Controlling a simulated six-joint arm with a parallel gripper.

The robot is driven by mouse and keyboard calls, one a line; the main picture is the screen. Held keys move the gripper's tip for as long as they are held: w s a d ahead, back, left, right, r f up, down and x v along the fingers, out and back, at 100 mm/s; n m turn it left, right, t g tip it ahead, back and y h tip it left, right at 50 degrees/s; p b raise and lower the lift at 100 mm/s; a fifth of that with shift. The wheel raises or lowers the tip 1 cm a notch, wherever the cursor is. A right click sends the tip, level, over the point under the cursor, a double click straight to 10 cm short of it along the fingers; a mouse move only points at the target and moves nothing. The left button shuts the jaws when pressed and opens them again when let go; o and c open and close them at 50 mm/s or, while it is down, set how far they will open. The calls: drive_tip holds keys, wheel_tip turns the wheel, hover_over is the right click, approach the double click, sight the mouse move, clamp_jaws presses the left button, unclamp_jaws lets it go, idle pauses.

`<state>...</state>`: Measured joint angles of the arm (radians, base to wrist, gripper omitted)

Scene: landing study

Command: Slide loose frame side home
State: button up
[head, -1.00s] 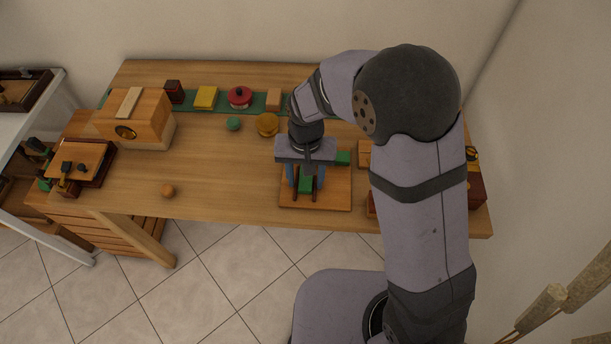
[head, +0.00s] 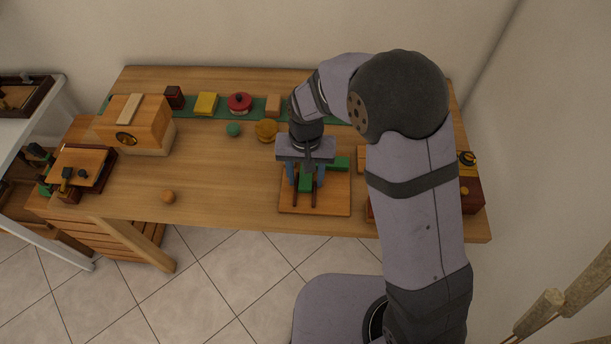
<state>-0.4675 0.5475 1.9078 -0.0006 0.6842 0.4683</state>
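A wooden board (head: 335,204) lies near the table's front edge. It carries two dark parallel rails (head: 314,196) and green parts. One green block (head: 305,184) is between the rails; another green piece (head: 340,163) sticks out to the right, farther back. I cannot tell which is the loose side or whether they touch. My gripper (head: 306,180) points down over the board, its two blue-grey fingers apart, one on each side of the front green block. Its palm hides the back of the assembly, and contact between fingers and green is too small to tell.
At the back, a green strip (head: 145,106) holds a yellow block (head: 206,103), a red-topped round thing (head: 239,102) and others. A wooden box (head: 152,135) stands left. My arm covers the right side.

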drive_tip(key=shift+r+b, duration=0.4)
drive_tip(key=shift+r, duration=3.25)
